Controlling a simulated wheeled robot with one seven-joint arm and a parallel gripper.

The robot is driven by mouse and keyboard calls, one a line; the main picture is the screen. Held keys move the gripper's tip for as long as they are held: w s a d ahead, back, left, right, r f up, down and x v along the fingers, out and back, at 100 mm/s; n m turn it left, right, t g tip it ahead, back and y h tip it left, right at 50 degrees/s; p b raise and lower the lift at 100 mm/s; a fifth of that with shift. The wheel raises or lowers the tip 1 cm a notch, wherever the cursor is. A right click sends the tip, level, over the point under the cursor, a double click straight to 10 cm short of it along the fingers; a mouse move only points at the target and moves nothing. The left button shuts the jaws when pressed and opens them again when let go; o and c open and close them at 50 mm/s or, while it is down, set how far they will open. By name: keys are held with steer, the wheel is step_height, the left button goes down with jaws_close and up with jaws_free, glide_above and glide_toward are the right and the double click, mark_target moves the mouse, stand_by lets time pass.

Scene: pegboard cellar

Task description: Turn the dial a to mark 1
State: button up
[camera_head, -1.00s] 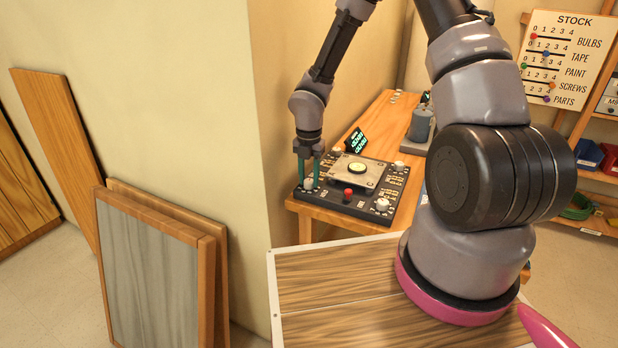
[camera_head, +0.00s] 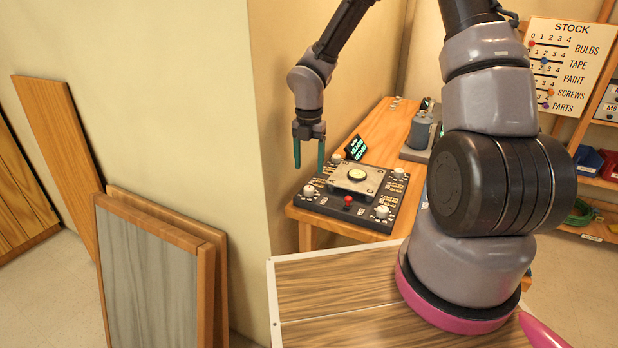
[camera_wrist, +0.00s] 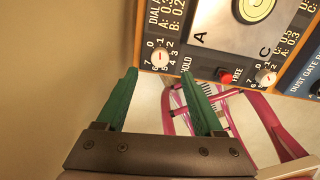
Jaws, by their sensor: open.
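Dial A is a small white knob (camera_head: 308,190) at the front left corner of the dark control panel (camera_head: 335,205). In the wrist view the dial (camera_wrist: 160,57) shows a short reddish line on its face and a ring of numbers around it. A letter A is printed beside it. I cannot tell for sure which number the line points at. My gripper (camera_head: 308,165) hangs above the dial with its green fingers pointing down, open and empty, apart from the knob. In the wrist view the open fingers (camera_wrist: 160,74) lie below the dial.
A small lit display (camera_head: 355,148) stands behind. The wall is close on the left. A grey canister (camera_head: 420,130) stands farther back.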

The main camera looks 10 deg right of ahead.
steer(key=shift+r, duration=1.7)
steer(key=s+d+r+m+t, duration=0.1)
steer(key=s+d+r+m, duration=0.15)
steer(key=r+m, duration=0.35)
steer(key=s+d+r+m+t+h, duration=0.1)
steer(key=s+d+r+m, duration=0.1)
steer(key=d+r+m, duration=0.3)
steer(key=s+d+r+m+t, duration=0.1)
steer(key=s+d+r+m, duration=0.1)
steer(key=r+m, duration=0.45)
steer(key=s+d+r+m+t+y, duration=0.1)
steer(key=s+r+m+t+y, duration=0.2)
steer(key=s+r+m, duration=0.9)
steer(key=m+t, duration=0.1)
steer(key=m, duration=0.3)
steer(key=shift+s+d+r, duration=0.35)
steer(key=shift+s+r, duration=0.05)
